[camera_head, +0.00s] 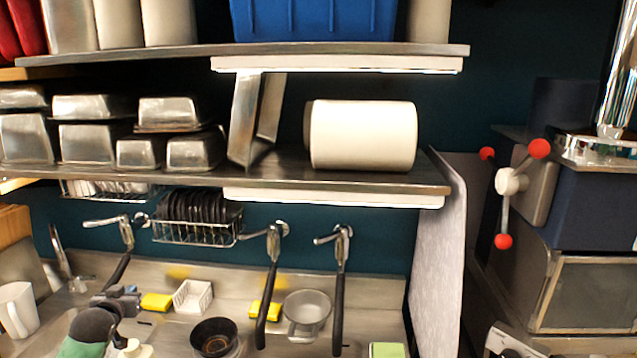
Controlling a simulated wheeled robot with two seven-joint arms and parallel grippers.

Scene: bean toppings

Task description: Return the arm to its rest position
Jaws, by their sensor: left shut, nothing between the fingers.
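My left gripper (122,298) shows small at the lower left, over the steel sink counter. It is shut with nothing held. It appears close to a yellow sponge (157,302) on its right, but I cannot tell the exact gap. Part of my left arm, dark with green, shows below it at the bottom edge. My right gripper is not in view.
A black bowl (214,338), a grey pan (307,308) and a white basket (193,296) sit on the counter. Hanging spray taps (272,280) reach down to it. A steel shelf (290,178) crosses above. A white pitcher (18,310) stands at left.

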